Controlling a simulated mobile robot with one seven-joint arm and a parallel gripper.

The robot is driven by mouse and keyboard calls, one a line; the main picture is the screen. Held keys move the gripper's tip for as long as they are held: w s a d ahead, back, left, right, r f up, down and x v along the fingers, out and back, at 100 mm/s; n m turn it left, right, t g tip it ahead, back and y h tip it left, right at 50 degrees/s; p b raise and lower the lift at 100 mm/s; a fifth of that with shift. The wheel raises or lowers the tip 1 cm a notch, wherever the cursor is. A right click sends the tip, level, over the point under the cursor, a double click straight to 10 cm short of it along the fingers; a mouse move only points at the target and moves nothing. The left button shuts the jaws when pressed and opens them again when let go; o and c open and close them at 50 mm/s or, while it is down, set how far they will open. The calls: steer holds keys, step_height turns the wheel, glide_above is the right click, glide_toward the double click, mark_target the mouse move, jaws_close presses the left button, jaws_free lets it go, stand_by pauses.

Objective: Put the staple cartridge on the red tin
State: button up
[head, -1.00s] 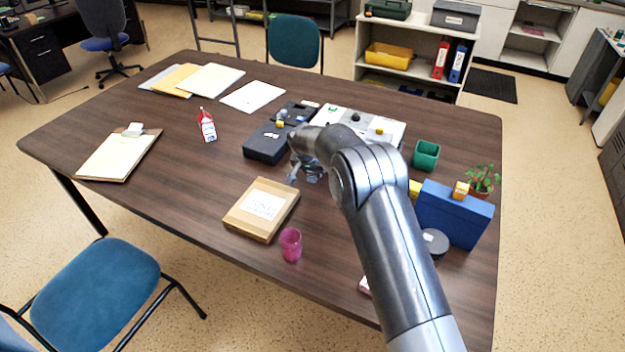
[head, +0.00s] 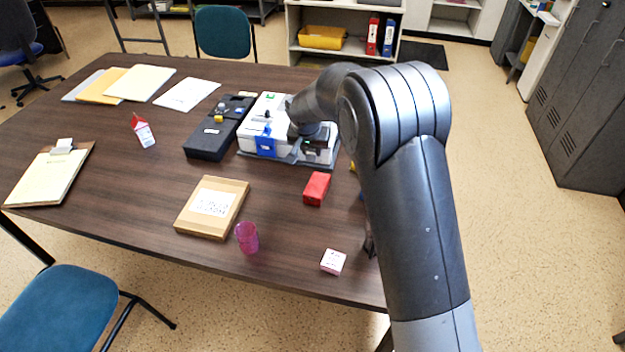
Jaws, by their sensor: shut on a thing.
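The red tin (head: 317,188) lies on the dark wooden table, right of the cardboard box and in front of the white machine. My gripper (head: 311,136) is over the front right part of the white machine (head: 262,110), behind the tin and apart from it. Its fingers are small and partly hidden by my wrist. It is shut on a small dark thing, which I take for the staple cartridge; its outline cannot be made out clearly.
A black box (head: 209,138) stands left of the machine. A cardboard box (head: 211,207), a pink cup (head: 247,238) and a small white box (head: 333,261) stand near the front. Table around the red tin's left and front is clear. My arm hides the table's right side.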

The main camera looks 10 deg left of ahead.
mark_target(318, 180)
steer(key=shift+s+d+r, duration=0.15)
steer(key=shift+d, duration=0.2)
steer(key=shift+s+d+r, duration=0.15)
steer(key=shift+d, duration=0.2)
steer(key=f, duration=0.9)
steer(key=shift+s+d+f, duration=0.15)
steer(key=shift+d+f, duration=0.2)
steer(key=shift+f, duration=0.05)
steer(key=o, duration=1)
steer(key=shift+f, duration=0.15)
steer(key=shift+c, duration=0.2)
